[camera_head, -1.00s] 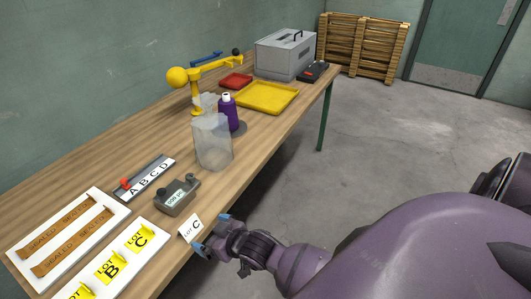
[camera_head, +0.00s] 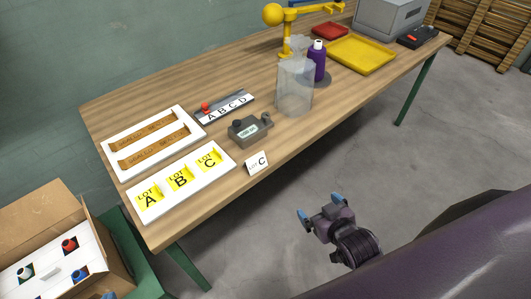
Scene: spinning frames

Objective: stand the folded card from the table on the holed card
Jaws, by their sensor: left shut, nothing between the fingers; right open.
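Of my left gripper (camera_head: 108,295) only a blue tip shows at the bottom edge, beside the box; the rest is out of frame.
A white board (camera_head: 222,150) with yellow LOT plates lies left of the folded card. A grey device (camera_head: 249,128) and a clear container (camera_head: 294,88) stand behind it. The cardboard box (camera_head: 112,245) sits on a green surface. Open floor lies in front of the table.

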